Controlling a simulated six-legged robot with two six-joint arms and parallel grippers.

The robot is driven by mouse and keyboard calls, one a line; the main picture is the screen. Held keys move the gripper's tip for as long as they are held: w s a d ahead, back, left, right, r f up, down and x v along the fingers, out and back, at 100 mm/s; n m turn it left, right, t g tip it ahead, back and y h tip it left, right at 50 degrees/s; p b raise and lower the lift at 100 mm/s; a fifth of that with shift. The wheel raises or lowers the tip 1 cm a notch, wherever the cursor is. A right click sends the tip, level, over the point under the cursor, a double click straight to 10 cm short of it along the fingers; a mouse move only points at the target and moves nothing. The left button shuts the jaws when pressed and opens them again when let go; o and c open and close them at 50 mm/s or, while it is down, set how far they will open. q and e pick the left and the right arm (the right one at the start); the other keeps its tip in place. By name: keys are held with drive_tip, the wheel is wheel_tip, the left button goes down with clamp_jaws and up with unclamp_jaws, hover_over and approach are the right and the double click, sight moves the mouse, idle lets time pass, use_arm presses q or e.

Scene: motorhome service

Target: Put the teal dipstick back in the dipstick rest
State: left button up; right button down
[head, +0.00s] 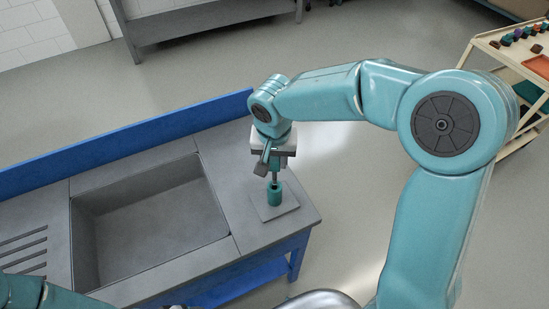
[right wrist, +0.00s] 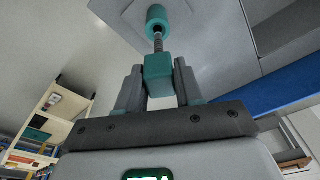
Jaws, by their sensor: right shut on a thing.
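My right gripper (head: 272,165) is above the right end of the grey counter, pointing down. In the right wrist view it is shut on the teal block handle of the dipstick (right wrist: 158,73). The dipstick's thin grey rod (head: 275,178) runs down from the handle. The dipstick rest is a teal cylinder (head: 274,194) on a square grey plate. It also shows in the right wrist view (right wrist: 156,15). The rod's lower end meets the cylinder's dark opening; how deep it sits I cannot tell. The handle is apart from the cylinder. My left gripper is out of view.
The counter (head: 250,228) has a deep grey sink (head: 150,222) left of the rest and a blue back rail (head: 125,150) behind. A wooden shelf cart (head: 490,60) with small coloured items stands at the far right. A grey bench (head: 210,22) is at the back.

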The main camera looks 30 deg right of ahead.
sight(274, 178)
drive_tip(key=shift+s+r, duration=0.1)
idle(0.4)
idle(0.5)
drive_tip(key=shift+f+b, duration=0.3)
drive_tip(key=shift+b, duration=0.1)
drive_tip(key=shift+f, duration=0.15)
drive_tip(key=shift+f+b, duration=3.95)
drive_tip(key=shift+f, duration=0.05)
drive_tip(key=c, duration=0.7)
unclamp_jaws()
drive_tip(key=shift+o, duration=0.2)
drive_tip(key=shift+r, duration=0.1)
